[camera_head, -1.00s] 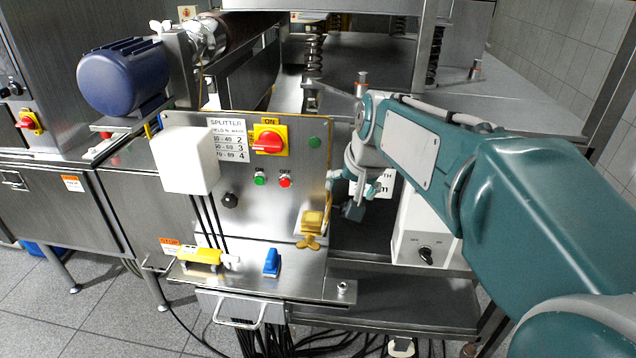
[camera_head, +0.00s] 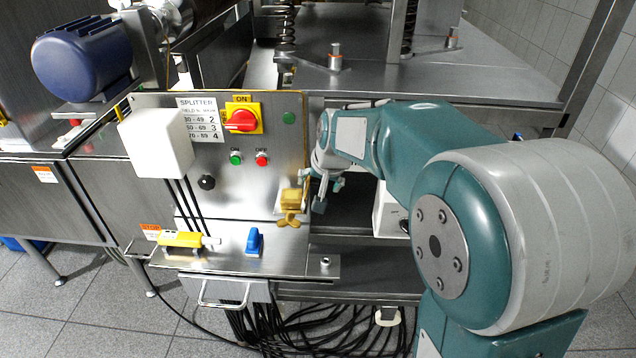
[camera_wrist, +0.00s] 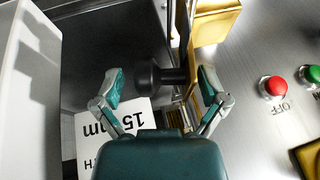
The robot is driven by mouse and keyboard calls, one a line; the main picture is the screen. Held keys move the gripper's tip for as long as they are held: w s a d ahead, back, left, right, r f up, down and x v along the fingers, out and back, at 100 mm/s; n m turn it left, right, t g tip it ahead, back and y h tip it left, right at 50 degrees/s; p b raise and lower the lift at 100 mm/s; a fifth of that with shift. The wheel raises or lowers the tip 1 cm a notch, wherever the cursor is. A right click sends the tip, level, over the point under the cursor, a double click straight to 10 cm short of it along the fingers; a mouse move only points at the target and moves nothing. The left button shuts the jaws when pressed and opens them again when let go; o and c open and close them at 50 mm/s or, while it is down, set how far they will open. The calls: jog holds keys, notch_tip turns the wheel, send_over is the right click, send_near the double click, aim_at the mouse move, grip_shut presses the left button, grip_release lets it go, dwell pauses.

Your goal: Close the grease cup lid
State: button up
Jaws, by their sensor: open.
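The brass grease cup (camera_head: 291,203) sits at the right edge of the steel panel, with a wing-shaped piece at its bottom. Brass parts show at the top right of the wrist view (camera_wrist: 215,25). I cannot make out the lid's position clearly. My gripper (camera_head: 325,187) is just right of the cup. In the wrist view my gripper (camera_wrist: 160,82) is open, and a dark round-ended knob (camera_wrist: 150,75) shows between its fingers. The right finger is close to the brass; contact cannot be told.
The panel carries a red rotary switch (camera_head: 241,120) and a green and a red button (camera_head: 261,159). A yellow tool (camera_head: 183,240) and a blue piece (camera_head: 254,241) are on the ledge below. A white box (camera_head: 389,212) stands right of my gripper.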

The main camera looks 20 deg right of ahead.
jog(key=shift+d, duration=0.2)
jog(key=c, duration=0.3)
jog(key=shift+a+f, duration=0.1)
jog(key=shift+a, duration=0.25)
jog(key=c, duration=0.7)
